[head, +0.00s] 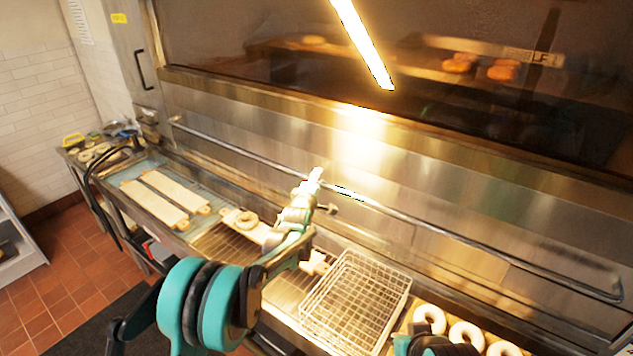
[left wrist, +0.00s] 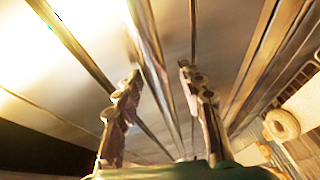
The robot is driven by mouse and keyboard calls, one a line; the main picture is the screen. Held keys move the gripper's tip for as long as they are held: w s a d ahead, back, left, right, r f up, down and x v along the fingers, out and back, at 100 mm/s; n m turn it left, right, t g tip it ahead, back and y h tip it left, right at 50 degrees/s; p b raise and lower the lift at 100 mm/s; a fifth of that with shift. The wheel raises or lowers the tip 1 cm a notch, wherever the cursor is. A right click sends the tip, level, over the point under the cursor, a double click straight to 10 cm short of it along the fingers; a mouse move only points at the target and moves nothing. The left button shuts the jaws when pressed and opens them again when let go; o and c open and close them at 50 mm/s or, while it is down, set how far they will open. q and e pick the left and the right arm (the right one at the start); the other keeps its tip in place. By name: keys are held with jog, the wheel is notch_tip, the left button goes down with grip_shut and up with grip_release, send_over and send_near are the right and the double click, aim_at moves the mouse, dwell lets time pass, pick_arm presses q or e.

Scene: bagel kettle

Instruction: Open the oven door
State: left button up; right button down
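The oven door (head: 400,165) is a wide steel front with a dark window (head: 240,55) above it, and it looks shut. A long horizontal handle bar (head: 450,234) runs across its lower part. My left gripper (head: 316,178) overlaps the bar near its middle in the head view. In the left wrist view its two fingers (left wrist: 158,80) are spread apart, with a long bar running between them; I cannot tell whether they touch it. Only a teal and dark part of my right arm shows at the bottom edge of the head view; its fingers are out of sight.
A counter below the door holds an empty wire basket (head: 355,300), long boards (head: 160,200), a bagel (head: 245,217) and several pale bagels (head: 467,335) at the lower right. Browned bagels (head: 460,63) show behind the window. Tiled floor (head: 60,270) is open at left.

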pick_arm(q)
grip_shut()
jog(key=shift+r, duration=0.6)
notch_tip(320, 180, up, 36)
jog(key=p, duration=1.6)
jog(key=shift+f, duration=0.15)
grip_release()
jog(key=shift+s, duration=0.1)
jog(key=v, duration=1.2)
